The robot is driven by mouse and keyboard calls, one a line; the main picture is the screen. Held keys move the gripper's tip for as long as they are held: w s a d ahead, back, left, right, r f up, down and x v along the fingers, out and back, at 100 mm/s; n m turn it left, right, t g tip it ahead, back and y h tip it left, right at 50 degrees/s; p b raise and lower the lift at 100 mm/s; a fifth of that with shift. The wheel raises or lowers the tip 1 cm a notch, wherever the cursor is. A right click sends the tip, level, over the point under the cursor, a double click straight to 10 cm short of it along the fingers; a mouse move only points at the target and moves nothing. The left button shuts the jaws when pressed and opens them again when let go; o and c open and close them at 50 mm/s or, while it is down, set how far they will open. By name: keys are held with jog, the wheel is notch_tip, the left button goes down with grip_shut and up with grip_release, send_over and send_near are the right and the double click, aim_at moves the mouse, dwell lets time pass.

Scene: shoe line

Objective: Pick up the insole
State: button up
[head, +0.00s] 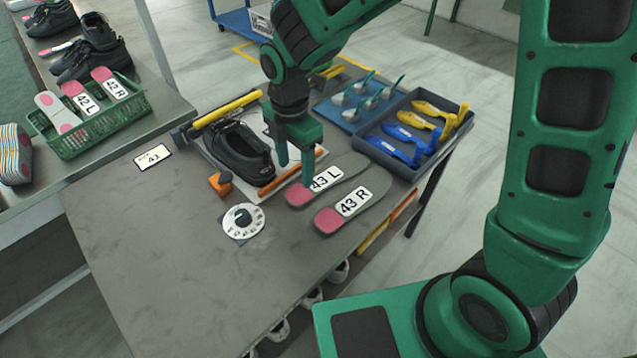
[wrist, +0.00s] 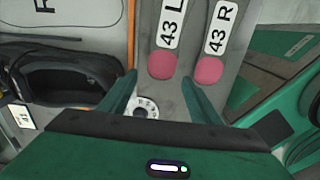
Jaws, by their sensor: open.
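Two grey insoles with pink heel pads lie flat, side by side, on the grey table. The one marked 43 L (head: 348,168) is nearer the black shoe (head: 238,150); the one marked 43 R (head: 366,194) lies to its right and front. My gripper (head: 295,170) points down, open and empty, by the heel end of the 43 L insole. In the wrist view the fingertips (wrist: 159,82) stand either side of the pink heel of 43 L (wrist: 163,65), and the 43 R insole (wrist: 209,71) lies beyond the right finger. Height above the insole is unclear.
The shoe sits on a board with an orange bar (head: 293,172) beside the insoles. A grey tray (head: 388,172) of yellow and blue shoe trees stands behind. A dial (head: 243,222) and a 43 card (head: 153,157) lie left. A green basket (head: 100,135) holds size 42 insoles. The front table is clear.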

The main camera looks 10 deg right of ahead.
aim_at(298, 194)
jog(key=shift+s+d+f, duration=0.1)
jog(key=shift+f, duration=4)
jog(key=c, duration=0.8)
